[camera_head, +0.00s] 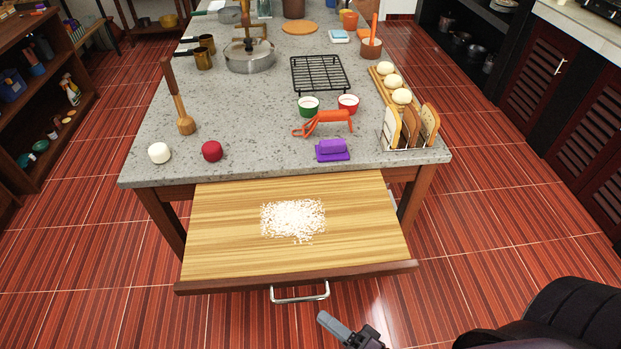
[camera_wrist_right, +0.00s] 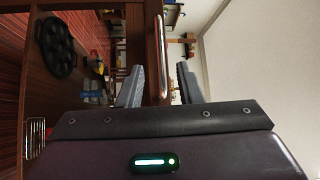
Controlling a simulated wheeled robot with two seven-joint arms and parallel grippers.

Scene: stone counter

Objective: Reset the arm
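My right gripper (camera_head: 335,322) is at the bottom of the head view, just in front of and slightly right of the metal drawer handle (camera_head: 300,293). In the right wrist view the two fingers (camera_wrist_right: 158,88) stand apart, and the handle (camera_wrist_right: 160,50) shows as a bar in the gap between them; I cannot tell whether they touch it. The drawer (camera_head: 225,245) is pulled out from the counter, with a pile of white grains (camera_head: 293,219) on its wooden surface. My left gripper is not in view.
On the stone counter (camera_head: 240,125) near the front edge are a white ball (camera_head: 159,153), a red ball (camera_head: 212,151), a purple block (camera_head: 332,150), an orange tool (camera_head: 325,123) and a bread rack (camera_head: 410,130). A black rack (camera_head: 319,75) lies behind. Floor is clear beside the drawer.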

